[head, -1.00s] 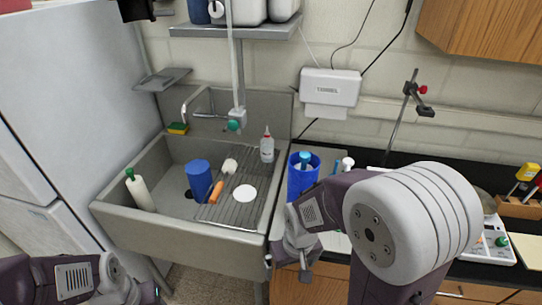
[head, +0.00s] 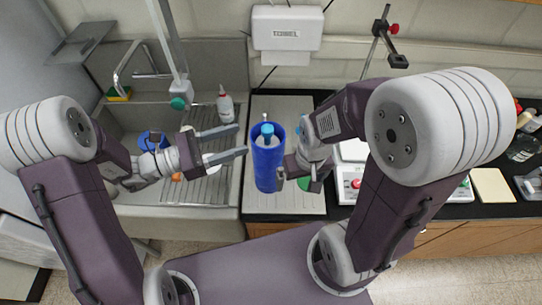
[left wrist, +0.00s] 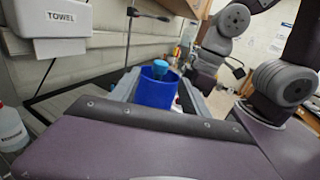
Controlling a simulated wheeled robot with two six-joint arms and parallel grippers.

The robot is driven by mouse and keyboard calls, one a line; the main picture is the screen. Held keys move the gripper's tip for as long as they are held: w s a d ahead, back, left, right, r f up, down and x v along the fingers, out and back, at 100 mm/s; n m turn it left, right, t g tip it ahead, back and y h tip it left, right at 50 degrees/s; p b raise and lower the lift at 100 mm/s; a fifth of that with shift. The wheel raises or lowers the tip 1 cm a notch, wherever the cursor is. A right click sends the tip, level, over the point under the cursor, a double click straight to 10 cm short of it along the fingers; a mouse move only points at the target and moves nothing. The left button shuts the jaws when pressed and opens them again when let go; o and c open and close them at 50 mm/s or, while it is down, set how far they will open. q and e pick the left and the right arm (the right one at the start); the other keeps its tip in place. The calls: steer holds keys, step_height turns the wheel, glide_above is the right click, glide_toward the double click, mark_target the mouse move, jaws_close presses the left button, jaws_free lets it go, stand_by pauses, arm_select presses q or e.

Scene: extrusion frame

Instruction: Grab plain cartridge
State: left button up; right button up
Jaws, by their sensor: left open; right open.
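A tall blue container (head: 267,172) stands on the counter right of the sink. A teal-capped item (head: 267,130) and a thin white-topped item (head: 265,117) stick out of it; I cannot tell whether either is the plain cartridge. My left gripper (head: 243,140) is open and empty, its fingers pointing right at the container from its left. In the left wrist view, the blue container (left wrist: 155,92) and teal cap (left wrist: 160,69) appear between the fingers, beyond their tips as far as I can tell. My right gripper (head: 300,181) is open, pointing down just right of the container.
The sink (head: 222,205) on the left holds a blue cylinder (head: 152,138), a drying rack and a white squeeze bottle (head: 225,104). A towel dispenser (head: 286,28) hangs behind. A clamp stand (head: 378,40) and a balance (head: 349,184) are right of the container.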

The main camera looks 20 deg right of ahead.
mark_target(268, 128)
arm_select(q)
steer(key=d, duration=0.1)
steer(key=d+p, duration=0.1)
steer(key=d, duration=0.1)
steer(key=shift+s+r, duration=0.1)
steer(key=shift+r, duration=0.1)
steer(key=shift+w+d+f+p, duration=0.1)
steer(key=shift+w+d+p, duration=0.25)
steer(key=shift+d, duration=0.2)
steer(key=shift+w+d+f+p, duration=0.1)
steer(key=shift+w+d+p, duration=0.1)
steer(key=shift+w+d, duration=0.3)
steer(key=d, duration=0.1)
steer(key=d+p, duration=0.1)
steer(key=s+d+p, duration=0.1)
steer(key=shift+d+r, duration=0.25)
steer(key=shift+r, duration=0.05)
steer(key=shift+w+d+f, duration=0.1)
steer(key=shift+d, duration=0.2)
steer(key=shift+w+d+f, duration=0.15)
steer(key=shift+w, duration=0.15)
steer(key=shift+a, duration=0.2)
steer(key=c, duration=1)
steer(key=shift+s, duration=0.2)
jaws_close()
arm_select(e)
steer(key=r, duration=0.4)
steer(key=shift+w+d, duration=0.15)
steer(key=shift+w, duration=0.05)
